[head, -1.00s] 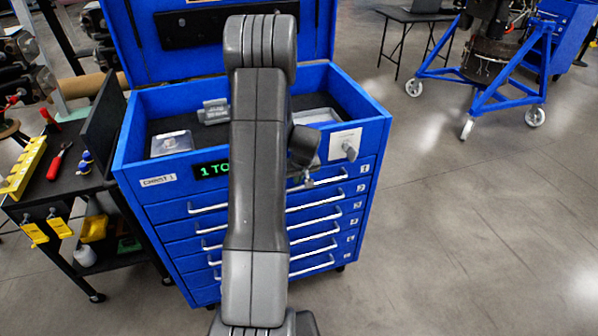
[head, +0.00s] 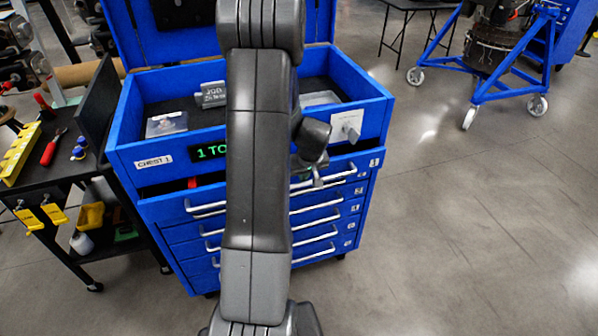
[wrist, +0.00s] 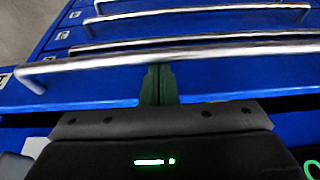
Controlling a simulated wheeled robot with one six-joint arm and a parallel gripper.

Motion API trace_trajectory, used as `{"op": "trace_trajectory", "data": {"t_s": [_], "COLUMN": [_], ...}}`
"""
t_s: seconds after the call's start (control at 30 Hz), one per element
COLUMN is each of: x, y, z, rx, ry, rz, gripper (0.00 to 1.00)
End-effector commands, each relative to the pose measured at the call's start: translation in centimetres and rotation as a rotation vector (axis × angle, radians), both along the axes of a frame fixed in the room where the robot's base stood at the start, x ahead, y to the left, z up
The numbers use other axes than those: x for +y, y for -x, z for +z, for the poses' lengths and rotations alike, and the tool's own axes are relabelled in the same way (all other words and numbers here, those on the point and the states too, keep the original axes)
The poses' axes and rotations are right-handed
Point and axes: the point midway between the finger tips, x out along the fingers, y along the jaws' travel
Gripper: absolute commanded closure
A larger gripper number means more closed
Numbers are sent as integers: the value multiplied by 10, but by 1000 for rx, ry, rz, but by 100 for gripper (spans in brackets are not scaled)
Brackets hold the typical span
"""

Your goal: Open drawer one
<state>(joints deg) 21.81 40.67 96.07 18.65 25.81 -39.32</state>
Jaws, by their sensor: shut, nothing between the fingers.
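Drawer one is the top drawer of the blue chest. Its front (head: 335,171), with a "1" label, stands out a little from the chest, and a dark gap shows above it. Its silver bar handle (head: 207,209) runs across the front, and in the wrist view the same handle (wrist: 100,66) crosses the picture. My gripper (head: 318,182) is at the right part of this handle. In the wrist view my gripper's fingers (wrist: 158,80) are together, with tips at the bar. I cannot tell whether they are hooked behind it. My arm hides the handle's middle.
Several closed drawers with bar handles lie below. The open chest top (head: 225,115) holds a box and trays. A black tool cart (head: 60,165) stands close on the left. A blue wheeled stand (head: 510,60) is at the back right. The floor on the right is clear.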

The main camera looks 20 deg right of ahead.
Motion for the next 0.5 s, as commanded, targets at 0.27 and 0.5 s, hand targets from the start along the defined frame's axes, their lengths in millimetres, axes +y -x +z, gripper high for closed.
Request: {"op": "trace_trajectory", "data": {"t_s": [0.27,0.5], "x": [-3,-5], "y": [80,146], "z": [-8,-7], "rx": [-1,-1], "ry": [0,0], "rz": [-4,-5], "gripper": [100,100]}}
